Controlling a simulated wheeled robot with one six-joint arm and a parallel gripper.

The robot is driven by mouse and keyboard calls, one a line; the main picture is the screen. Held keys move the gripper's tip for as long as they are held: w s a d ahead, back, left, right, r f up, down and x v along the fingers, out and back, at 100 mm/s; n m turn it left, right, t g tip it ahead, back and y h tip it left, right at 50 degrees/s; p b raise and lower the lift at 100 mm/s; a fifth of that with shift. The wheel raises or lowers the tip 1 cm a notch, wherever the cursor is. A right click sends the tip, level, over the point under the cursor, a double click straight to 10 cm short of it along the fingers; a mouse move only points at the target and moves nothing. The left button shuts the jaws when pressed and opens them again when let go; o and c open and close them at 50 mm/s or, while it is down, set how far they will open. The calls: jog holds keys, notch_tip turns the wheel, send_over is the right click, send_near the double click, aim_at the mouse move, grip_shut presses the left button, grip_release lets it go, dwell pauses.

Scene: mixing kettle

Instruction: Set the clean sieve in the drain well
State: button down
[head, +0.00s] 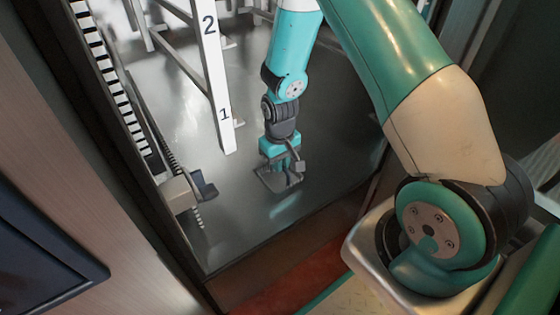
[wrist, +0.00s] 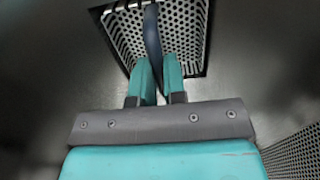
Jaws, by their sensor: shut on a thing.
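The sieve is a perforated grey metal plate with a dark upright handle (wrist: 152,38). In the wrist view the plate (wrist: 190,35) lies beyond the fingers, with a dark edge around it. My gripper (wrist: 158,72) is shut on the handle, one teal finger on each side. In the head view my gripper (head: 281,166) is low over the kettle floor, with a squarish plate or opening (head: 266,184) under it. The drain well is not clearly distinct from the sieve's dark border. I cannot tell whether the plate is seated or just above it.
A white gauge post (head: 212,75) marked 1 and 2 stands left of my arm. A toothed strip and a bracket with a dark piece (head: 204,186) are at the left wall. Another perforated surface (wrist: 295,155) shows at the wrist view's lower right. The nearby grey floor is clear.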

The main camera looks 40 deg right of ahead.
jog(key=shift+f, duration=0.15)
jog(key=c, duration=0.6)
grip_release()
jog(key=shift+r+p, duration=3.5)
jog(key=shift+p, duration=0.05)
